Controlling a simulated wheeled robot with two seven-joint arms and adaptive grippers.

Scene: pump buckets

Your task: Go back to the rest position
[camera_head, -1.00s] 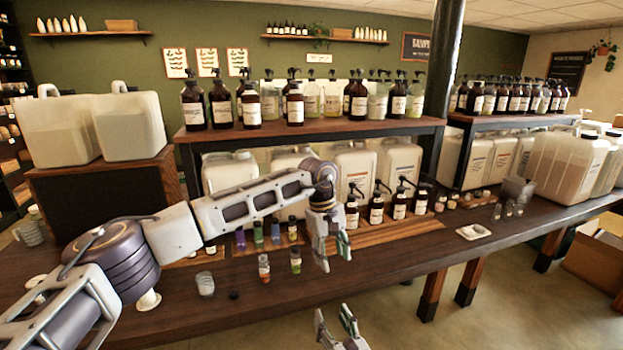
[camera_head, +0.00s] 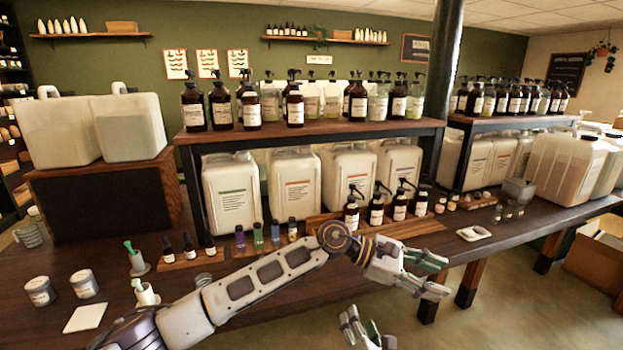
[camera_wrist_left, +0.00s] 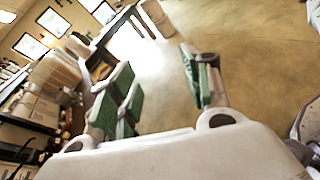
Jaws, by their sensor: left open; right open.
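My left gripper (camera_head: 439,277) is open and empty, stretched out in front of the table's front edge, over the floor. In the left wrist view its green-padded fingers (camera_wrist_left: 160,82) are spread with only floor between them. My right gripper (camera_head: 362,322) shows at the bottom of the head view, open and empty, below and left of the left one. My left arm crosses the front of the dark wooden table (camera_head: 230,258) and hides part of its top.
Pump bottles (camera_head: 376,207) stand on a wooden board near the left arm. Small vials (camera_head: 258,236), dropper bottles (camera_head: 190,246), two jars (camera_head: 84,284) and green-handled tools in holders (camera_head: 137,258) stand farther left. A white dish (camera_head: 473,233) lies right. The floor (camera_head: 530,310) in front is clear.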

